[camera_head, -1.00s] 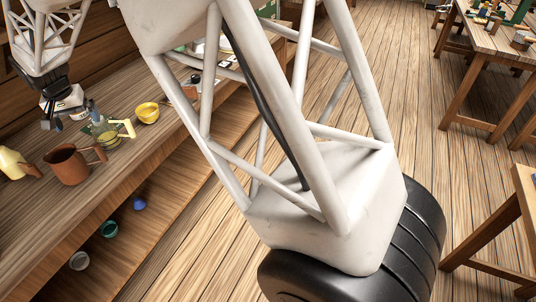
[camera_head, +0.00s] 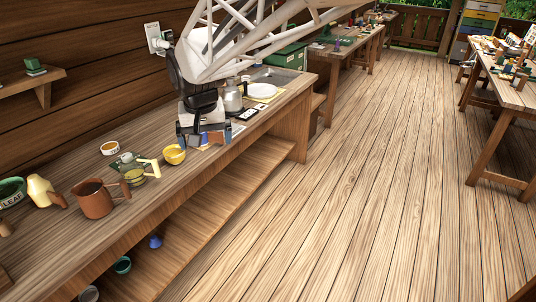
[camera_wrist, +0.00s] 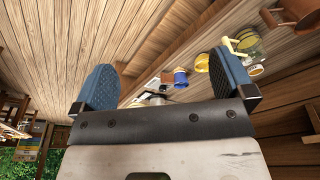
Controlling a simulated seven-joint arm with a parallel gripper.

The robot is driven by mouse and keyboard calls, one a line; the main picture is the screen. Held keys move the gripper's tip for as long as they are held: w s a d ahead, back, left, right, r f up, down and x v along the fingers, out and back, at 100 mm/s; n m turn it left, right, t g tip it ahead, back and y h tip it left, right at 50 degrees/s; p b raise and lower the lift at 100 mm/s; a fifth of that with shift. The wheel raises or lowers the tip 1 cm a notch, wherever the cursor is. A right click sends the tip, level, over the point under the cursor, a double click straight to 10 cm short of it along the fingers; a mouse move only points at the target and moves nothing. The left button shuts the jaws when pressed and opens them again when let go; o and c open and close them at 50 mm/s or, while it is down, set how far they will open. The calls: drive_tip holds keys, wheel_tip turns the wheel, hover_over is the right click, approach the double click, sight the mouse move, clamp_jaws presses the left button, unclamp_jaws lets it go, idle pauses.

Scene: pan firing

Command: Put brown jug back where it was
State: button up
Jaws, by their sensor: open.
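The brown jug (camera_head: 95,200) stands upright on the wooden counter (camera_head: 60,250), near its front edge. Its handle points right. Part of a brown vessel also shows at the top right of the wrist view (camera_wrist: 298,14). My gripper (camera_head: 204,139) is well to the right of the jug, near the counter, with the yellow bowl (camera_head: 174,155) between them. In the wrist view its two blue-padded fingers (camera_wrist: 166,85) are wide apart, with nothing gripped. Something blue and orange shows between the fingers in the head view, too small to identify.
A yellow-handled jug (camera_head: 138,172) stands right of the brown jug. A cream jug (camera_head: 42,190) and green bowl (camera_head: 11,191) are to its left. A metal kettle (camera_head: 232,97) and white plate (camera_head: 262,90) are beyond the gripper. Small cups sit on the lower shelf (camera_head: 190,195).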

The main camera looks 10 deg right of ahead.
drive_tip(key=s+d+f, duration=0.2)
drive_tip(key=s+d, duration=0.6)
drive_tip(key=s, duration=0.5)
drive_tip(key=s+d+f, duration=0.1)
drive_tip(key=s+d, duration=0.8)
drive_tip(key=s, duration=0.4)
drive_tip(key=shift+d+f+t, duration=0.25)
drive_tip(key=shift+f+t, duration=0.05)
drive_tip(key=shift+f, duration=0.1)
